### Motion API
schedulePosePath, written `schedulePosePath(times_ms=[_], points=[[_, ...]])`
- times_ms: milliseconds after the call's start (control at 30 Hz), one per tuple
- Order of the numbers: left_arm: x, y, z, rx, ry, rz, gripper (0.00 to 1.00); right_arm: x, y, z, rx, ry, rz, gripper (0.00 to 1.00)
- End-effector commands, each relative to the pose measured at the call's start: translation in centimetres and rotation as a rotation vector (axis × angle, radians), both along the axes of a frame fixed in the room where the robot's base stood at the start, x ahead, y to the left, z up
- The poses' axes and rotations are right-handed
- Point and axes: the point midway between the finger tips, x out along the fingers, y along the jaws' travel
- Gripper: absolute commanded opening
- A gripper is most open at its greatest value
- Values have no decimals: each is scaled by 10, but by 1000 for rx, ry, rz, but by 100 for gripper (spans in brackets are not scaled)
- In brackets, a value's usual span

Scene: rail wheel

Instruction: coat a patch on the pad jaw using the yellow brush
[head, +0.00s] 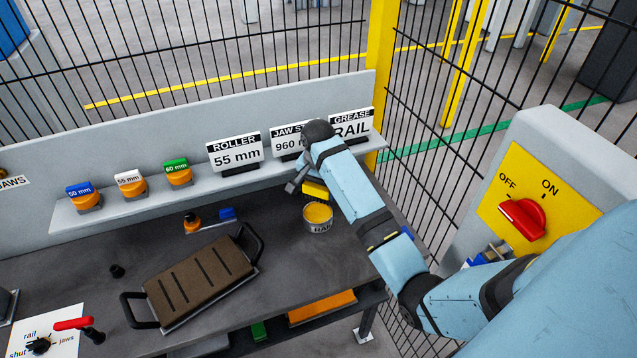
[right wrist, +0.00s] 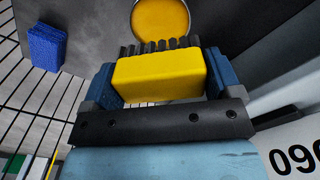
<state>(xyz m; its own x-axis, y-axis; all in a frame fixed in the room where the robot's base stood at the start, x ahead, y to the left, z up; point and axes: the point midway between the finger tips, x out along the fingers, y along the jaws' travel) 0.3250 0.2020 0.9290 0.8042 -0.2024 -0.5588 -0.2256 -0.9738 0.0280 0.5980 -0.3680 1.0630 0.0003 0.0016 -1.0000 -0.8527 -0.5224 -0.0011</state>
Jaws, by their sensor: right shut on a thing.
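My right gripper (head: 306,187) is shut on the yellow brush (head: 316,191), at the back right of the bench. In the right wrist view the yellow brush block (right wrist: 160,76) sits between the two fingers of the gripper (right wrist: 158,85), with dark bristles pointing away from the wrist. A round tin of yellow grease (head: 318,213) stands just in front of the brush; its open top (right wrist: 160,20) shows beyond the bristles. I cannot tell whether the bristles touch the grease. The brown slotted pad jaw (head: 200,276) with black end handles lies on the bench, left of the tin. My left gripper is out of view.
A shelf behind carries roller blocks (head: 131,184) and signs (head: 235,153). A small orange and blue item (head: 210,221) lies behind the pad. A blue block (right wrist: 46,48) is near the tin. A red-handled lever (head: 80,325) stands front left. A switch box (head: 540,195) and wire fence stand right.

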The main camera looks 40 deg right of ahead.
Motion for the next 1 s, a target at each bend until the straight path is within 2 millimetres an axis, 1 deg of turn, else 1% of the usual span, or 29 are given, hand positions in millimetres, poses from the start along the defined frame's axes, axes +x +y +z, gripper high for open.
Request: schedulePosePath(times_ms=[167,400,600,733,1000], points=[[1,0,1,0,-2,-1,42,0,0,-12,0,2,1,65],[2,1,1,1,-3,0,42,-1,0,-38,0,2,1,65],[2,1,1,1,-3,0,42,0,0,-53,-1,1,0,65],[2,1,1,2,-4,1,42,0,0,-58,-1,1,0,65],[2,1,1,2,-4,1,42,0,0,-59,-1,1,0,65]])
